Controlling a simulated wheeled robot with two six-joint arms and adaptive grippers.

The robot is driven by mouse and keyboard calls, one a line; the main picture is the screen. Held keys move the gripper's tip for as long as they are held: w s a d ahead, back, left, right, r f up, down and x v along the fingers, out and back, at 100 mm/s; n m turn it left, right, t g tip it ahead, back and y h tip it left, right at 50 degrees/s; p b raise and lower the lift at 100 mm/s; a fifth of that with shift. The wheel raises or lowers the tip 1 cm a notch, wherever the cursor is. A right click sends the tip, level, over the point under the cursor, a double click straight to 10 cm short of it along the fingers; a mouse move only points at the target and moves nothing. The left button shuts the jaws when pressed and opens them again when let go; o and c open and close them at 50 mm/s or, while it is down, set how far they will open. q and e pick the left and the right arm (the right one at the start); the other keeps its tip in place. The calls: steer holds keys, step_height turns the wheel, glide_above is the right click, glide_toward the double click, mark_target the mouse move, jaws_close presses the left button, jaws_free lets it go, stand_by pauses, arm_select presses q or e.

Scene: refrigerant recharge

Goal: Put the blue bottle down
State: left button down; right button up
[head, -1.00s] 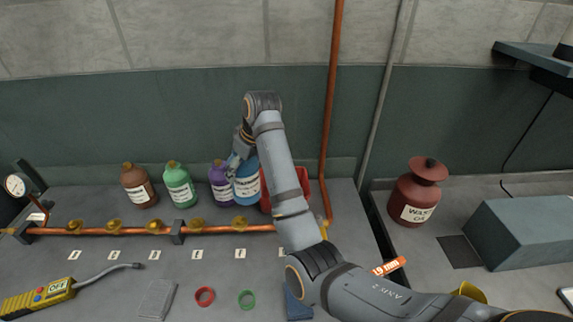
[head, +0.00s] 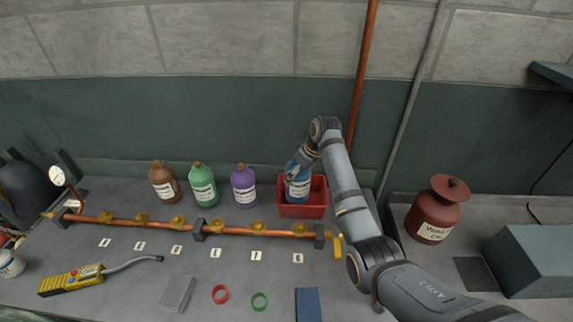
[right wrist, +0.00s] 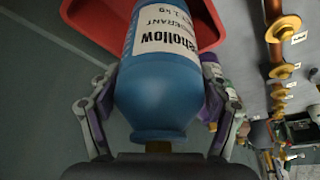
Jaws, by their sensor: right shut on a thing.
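The blue bottle (head: 298,187) with a white label is at the red bin (head: 302,211) at the back of the bench. My right gripper (head: 298,168) is shut on its upper part from above. In the right wrist view the blue bottle (right wrist: 160,88) lies between the two fingers, with the red bin (right wrist: 208,32) behind its far end. The bottle looks upright, in or just above the bin; its base is hidden, so I cannot tell whether it touches the bin floor. My left gripper does not show.
Purple (head: 244,187), green (head: 203,186) and brown (head: 164,183) bottles stand in a row left of the bin. A copper pipe with brass valves (head: 258,227) runs in front. A red waste oil can (head: 437,210) stands right.

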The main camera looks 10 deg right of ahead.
steer(key=shift+w+d+f, duration=0.35)
steer(key=shift+d+f, duration=0.25)
steer(key=shift+f, duration=0.05)
steer(key=f+p, duration=0.2)
steer(key=f, duration=0.1)
steer(key=shift+d, duration=0.3)
steer(key=shift+w+f, duration=0.1)
steer(key=shift+f, duration=0.25)
steer(key=o, duration=1.8)
steer(key=shift+s+f, duration=0.15)
steer(key=shift+s, duration=0.1)
